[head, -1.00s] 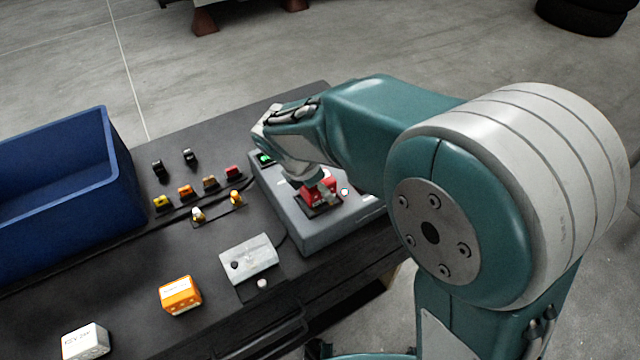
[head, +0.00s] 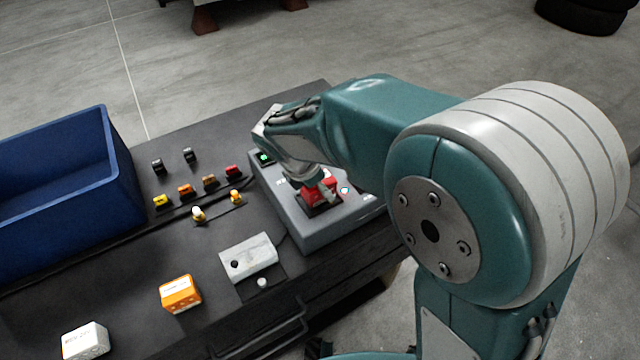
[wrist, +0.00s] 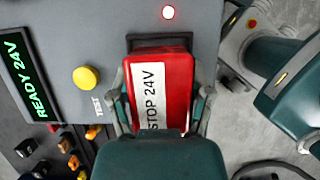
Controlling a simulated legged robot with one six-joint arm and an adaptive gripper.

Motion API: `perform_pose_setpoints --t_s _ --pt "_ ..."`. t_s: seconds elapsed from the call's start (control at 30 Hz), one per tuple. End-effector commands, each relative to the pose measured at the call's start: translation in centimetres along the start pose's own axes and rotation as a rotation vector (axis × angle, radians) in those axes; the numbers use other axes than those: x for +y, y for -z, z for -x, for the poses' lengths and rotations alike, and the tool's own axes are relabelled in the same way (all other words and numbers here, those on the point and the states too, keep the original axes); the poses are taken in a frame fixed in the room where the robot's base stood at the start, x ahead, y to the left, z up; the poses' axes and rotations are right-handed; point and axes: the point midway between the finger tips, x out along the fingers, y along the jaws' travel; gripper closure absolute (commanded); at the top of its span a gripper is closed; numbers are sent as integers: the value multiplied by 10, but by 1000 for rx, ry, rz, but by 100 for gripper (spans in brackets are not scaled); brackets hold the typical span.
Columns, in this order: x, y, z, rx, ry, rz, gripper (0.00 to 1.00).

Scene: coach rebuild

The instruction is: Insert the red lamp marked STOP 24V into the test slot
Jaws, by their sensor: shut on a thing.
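The red lamp (wrist: 178,75) carries a white label reading STOP 24V in the wrist view. My gripper (wrist: 162,108) is shut on it, one finger on each side. The lamp sits at the dark-framed test slot (wrist: 150,41) of the grey tester (head: 318,236); how deep it sits cannot be told. In the head view the red lamp (head: 325,186) shows below my gripper (head: 316,190), upright over the black frame, partly hidden by my fingers.
The tester has a green READY 24V display (wrist: 27,75), a yellow button (wrist: 86,78) by the word TEST and a lit red indicator (wrist: 168,12). A blue bin (head: 125,190), small coloured parts (head: 185,190), an orange box (head: 180,294) and a white box (head: 85,341) stand left on the bench.

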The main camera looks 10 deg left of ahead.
Motion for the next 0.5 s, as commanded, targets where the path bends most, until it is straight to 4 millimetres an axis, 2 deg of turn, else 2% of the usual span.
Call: perform_pose_setpoints --t_s 0.5 --pt "0 2 -4 0 0 1 88"
